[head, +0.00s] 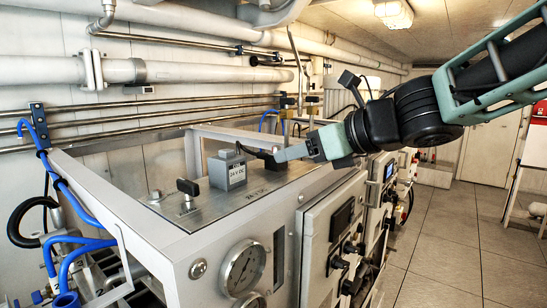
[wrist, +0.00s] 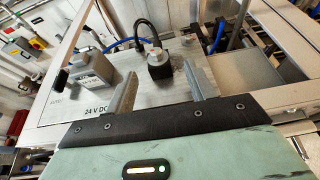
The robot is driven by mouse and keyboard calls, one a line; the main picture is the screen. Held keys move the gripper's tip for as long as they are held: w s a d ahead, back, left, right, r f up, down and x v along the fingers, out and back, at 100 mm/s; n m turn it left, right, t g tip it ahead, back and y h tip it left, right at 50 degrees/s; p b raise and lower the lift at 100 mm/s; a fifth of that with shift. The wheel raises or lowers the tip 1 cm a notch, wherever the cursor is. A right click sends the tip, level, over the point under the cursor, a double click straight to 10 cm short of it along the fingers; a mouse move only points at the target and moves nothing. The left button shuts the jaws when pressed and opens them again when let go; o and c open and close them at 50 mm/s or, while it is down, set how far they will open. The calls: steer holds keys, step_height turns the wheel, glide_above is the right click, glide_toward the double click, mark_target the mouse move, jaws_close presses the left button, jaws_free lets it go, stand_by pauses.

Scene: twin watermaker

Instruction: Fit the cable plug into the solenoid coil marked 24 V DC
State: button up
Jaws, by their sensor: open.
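The grey solenoid coil (head: 228,172) stands upright on the metal panel, with a 24 V DC label on its side. It is left of my gripper in the wrist view (wrist: 93,72). The black cable plug (wrist: 160,70) sits between my fingers in the wrist view, with a black cable rising behind it. My gripper (wrist: 160,69) is open, a finger on each side of the plug, with gaps visible. Whether the plug rests on something is unclear.
The panel (head: 210,212) also bears a black-handled knob (head: 188,188) left of the coil and a printed 24 V DC mark (wrist: 97,111). Pale frame rails edge it. A gauge (head: 242,268) is on the front face. Blue hoses (head: 75,210) run at the left.

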mark_target(274, 151)
steer(key=x, duration=0.1)
steer(key=p+x, duration=0.1)
steer(key=x, duration=0.1)
steer(key=p+x, duration=0.1)
steer(key=x, duration=0.1)
steer(key=shift+a+r, duration=0.2)
steer(key=shift+r, duration=0.2)
steer(key=shift+w+a+f, duration=0.3)
steer(key=shift+w+a, duration=0.1)
steer(key=shift+c, duration=0.3)
steer(key=c, duration=1)
